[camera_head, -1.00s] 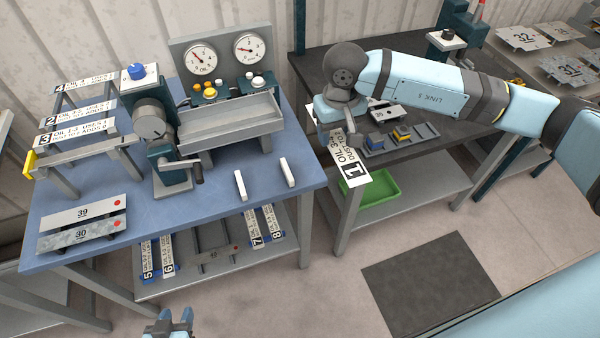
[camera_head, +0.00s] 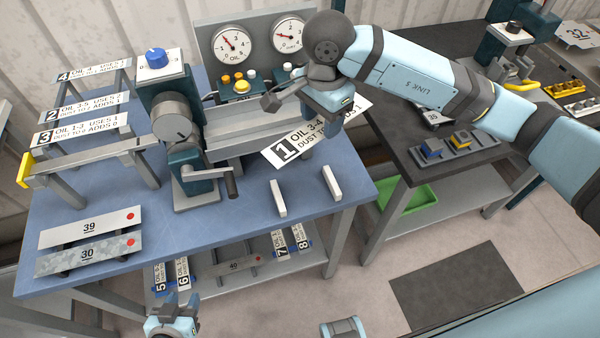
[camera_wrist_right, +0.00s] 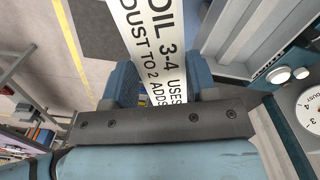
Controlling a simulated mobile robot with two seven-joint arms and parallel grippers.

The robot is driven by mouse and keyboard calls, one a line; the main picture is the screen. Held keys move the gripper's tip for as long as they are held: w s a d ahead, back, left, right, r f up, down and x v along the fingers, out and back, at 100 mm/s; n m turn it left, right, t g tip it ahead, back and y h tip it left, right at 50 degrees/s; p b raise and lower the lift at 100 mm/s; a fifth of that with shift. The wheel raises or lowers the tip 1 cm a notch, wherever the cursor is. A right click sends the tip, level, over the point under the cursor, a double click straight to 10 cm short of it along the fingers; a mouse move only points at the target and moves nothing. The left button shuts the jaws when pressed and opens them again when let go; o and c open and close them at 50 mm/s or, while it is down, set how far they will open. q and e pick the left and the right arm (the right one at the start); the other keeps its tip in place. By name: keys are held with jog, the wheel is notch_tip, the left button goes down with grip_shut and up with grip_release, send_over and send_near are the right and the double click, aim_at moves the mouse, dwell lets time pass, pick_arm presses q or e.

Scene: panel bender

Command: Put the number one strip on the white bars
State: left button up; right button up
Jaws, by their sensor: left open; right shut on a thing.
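The number one strip (camera_head: 285,151) is a white plate with a black "1" and the text "OIL 3-4". My right gripper (camera_head: 330,118) is shut on the strip and holds it in the air above the blue table's right part. The strip also shows between the fingers in the right wrist view (camera_wrist_right: 158,45). The two white bars, a left one (camera_head: 278,198) and a right one (camera_head: 332,182), stand apart on the blue table, below the strip in the picture. My left gripper (camera_head: 172,312) is open and empty at the bottom edge, in front of the table.
A crank machine (camera_head: 190,150) stands left of the bars. A grey tray (camera_head: 235,135) and a gauge panel (camera_head: 258,50) are behind them. Strips 4, 2 and 3 lie on a rack (camera_head: 85,150) at left. Plates 39 (camera_head: 90,229) and 30 (camera_head: 85,255) lie at front left.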

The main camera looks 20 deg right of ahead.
jog(key=shift+s+d+f+p, duration=0.1)
jog(key=shift+f+p, duration=0.45)
jog(key=shift+f, duration=4.3)
jog(key=shift+s+f+p, duration=0.1)
jog(key=shift+f+p, duration=0.4)
jog(key=shift+f, duration=4.35)
jog(key=shift+f, duration=0.15)
jog(key=o, duration=0.9)
jog(key=shift+o, duration=0.2)
